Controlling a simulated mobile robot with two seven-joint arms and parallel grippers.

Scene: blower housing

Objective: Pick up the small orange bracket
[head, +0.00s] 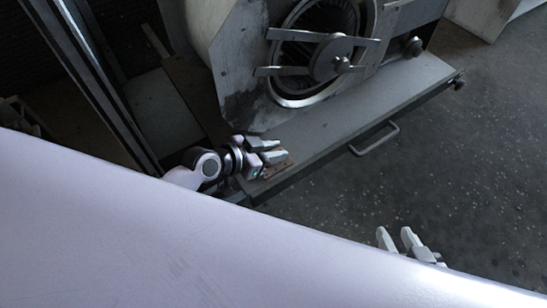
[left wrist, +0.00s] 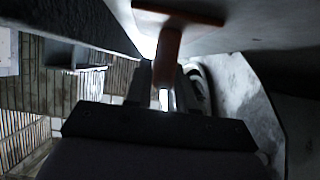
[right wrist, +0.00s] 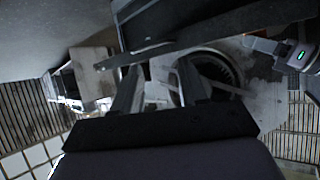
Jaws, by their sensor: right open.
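The small orange bracket (head: 284,166) is at the left end of the grey base plate of the blower housing, partly hidden by my left gripper. In the left wrist view the orange bracket (left wrist: 168,50) shows a flat flange and a web that stands between the fingers. My left gripper (head: 277,150) has its fingers on both sides of this web, closer together than those of my right gripper, and looks shut on it. The bracket seems to be at the plate; I cannot tell whether it is clear of it. My right gripper (head: 398,238) is open and empty, low at the right.
The blower housing (head: 236,62) with its round opening and crossbar stands behind the bracket. A handle (head: 375,139) sticks out from the base plate's front edge. A large pale surface (head: 150,250) fills the lower left. Bare floor (head: 450,150) lies to the right.

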